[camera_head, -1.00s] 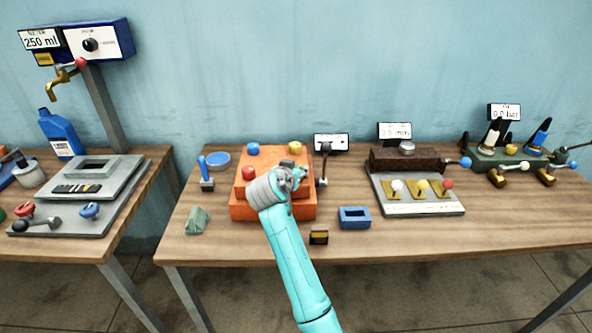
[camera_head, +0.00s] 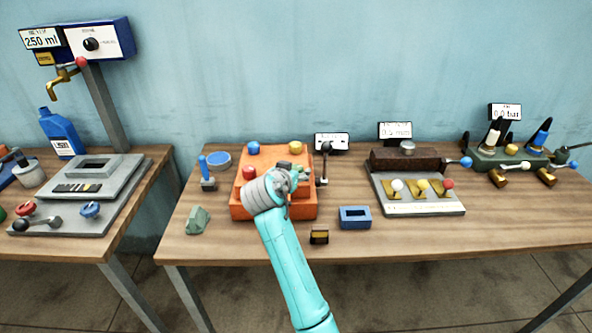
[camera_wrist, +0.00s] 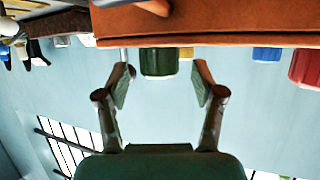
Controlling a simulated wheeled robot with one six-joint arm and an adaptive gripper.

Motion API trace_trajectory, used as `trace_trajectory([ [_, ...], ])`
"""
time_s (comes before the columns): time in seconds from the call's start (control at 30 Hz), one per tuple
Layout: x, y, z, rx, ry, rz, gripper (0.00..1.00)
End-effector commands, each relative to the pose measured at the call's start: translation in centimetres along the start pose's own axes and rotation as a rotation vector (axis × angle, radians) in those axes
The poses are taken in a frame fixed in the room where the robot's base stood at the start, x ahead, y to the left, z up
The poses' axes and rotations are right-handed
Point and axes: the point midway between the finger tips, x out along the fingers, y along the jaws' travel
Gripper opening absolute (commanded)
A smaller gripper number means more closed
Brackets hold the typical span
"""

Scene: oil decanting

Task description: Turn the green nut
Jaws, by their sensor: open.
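The green nut (camera_wrist: 158,62) shows in the wrist view, on the orange block (camera_wrist: 200,28), which appears upside down at the top. My gripper (camera_wrist: 163,78) is open, with one finger on each side of the green nut in that picture and a visible gap to each. No contact shows. In the head view, a bit of the green nut (camera_head: 284,165) shows just behind my wrist on the orange block (camera_head: 245,207). My gripper's fingers are mostly hidden there by the wrist.
On the orange block, a red nut (camera_head: 249,173), a blue nut (camera_head: 253,148) and a yellow nut (camera_head: 295,148) surround the green one. A black-knobbed lever (camera_head: 325,149) stands close on the right. A blue frame (camera_head: 355,217) lies in front right.

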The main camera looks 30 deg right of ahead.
Motion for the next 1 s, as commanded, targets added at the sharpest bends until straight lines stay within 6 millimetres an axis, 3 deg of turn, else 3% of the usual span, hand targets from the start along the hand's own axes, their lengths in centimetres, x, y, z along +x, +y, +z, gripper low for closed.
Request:
trace_trajectory([
  [0.3,-6.3,-0.1,0.1,0.0,0.001,-0.003,0.68],
  [0.5,-8.8,0.0,0.1,-0.002,0.0,-0.001,0.68],
  [1.0,-9.4,0.0,0.2,-0.004,-0.004,-0.005,0.68],
])
